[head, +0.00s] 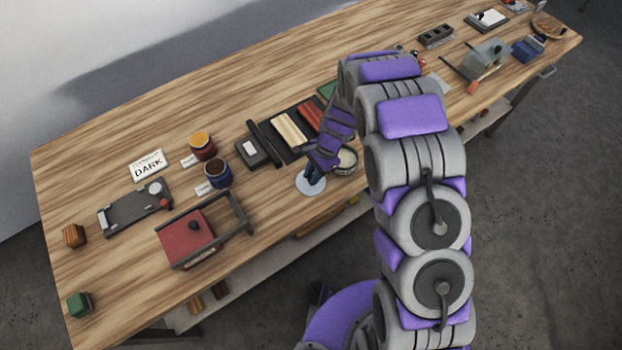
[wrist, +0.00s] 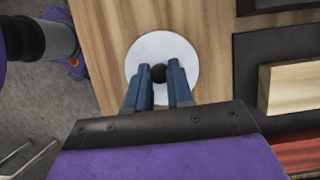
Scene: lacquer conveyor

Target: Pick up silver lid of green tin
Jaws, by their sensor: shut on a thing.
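The silver lid (head: 303,186) is a flat pale disc in the head view, near the table's front edge. I cannot tell how high the lid is above the table. A round open tin (head: 346,161) stands just right of the gripper in the head view, partly hidden by my arm; its green colour cannot be made out.
The table's back left (head: 110,140) is clear.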

